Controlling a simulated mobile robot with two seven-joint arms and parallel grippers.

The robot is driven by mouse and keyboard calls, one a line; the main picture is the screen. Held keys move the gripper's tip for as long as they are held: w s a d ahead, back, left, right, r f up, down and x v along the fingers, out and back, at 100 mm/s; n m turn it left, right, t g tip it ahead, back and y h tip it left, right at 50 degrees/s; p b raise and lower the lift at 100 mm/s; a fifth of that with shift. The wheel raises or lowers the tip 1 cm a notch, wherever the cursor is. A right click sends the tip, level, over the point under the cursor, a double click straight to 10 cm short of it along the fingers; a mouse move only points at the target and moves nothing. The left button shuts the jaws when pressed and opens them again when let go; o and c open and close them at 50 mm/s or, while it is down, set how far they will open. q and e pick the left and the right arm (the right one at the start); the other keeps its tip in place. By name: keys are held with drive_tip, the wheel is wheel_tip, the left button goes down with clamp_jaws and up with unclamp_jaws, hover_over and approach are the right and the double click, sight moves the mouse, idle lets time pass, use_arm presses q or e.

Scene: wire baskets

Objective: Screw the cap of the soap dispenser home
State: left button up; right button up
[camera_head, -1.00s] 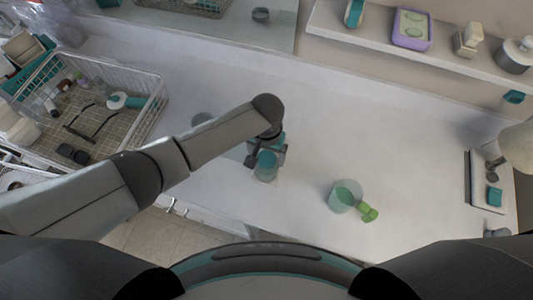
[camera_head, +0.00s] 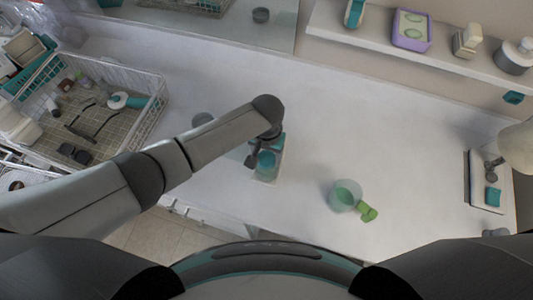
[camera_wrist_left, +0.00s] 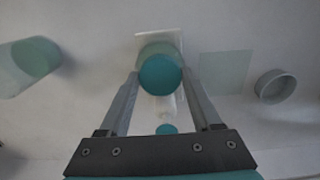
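The soap dispenser (camera_head: 266,174) stands upright on the counter below my left gripper, with its teal cap (camera_head: 266,159) on top. My left gripper (camera_head: 266,155) points down at the cap. In the left wrist view the round teal cap (camera_wrist_left: 160,75) lies between the two fingertips of my left gripper (camera_wrist_left: 161,76). The fingers are spread about as wide as the cap. I cannot tell whether they touch it. The threads under the cap are hidden. My right gripper is not in view.
A translucent cup (camera_head: 340,202) with a green part (camera_head: 368,213) beside it stands to the right. A wire basket (camera_head: 146,104) holding several items is at the left. A shelf (camera_head: 380,48) runs along the back. The counter between the dispenser and the shelf is clear.

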use_arm(q)
drive_tip(key=c, duration=0.8)
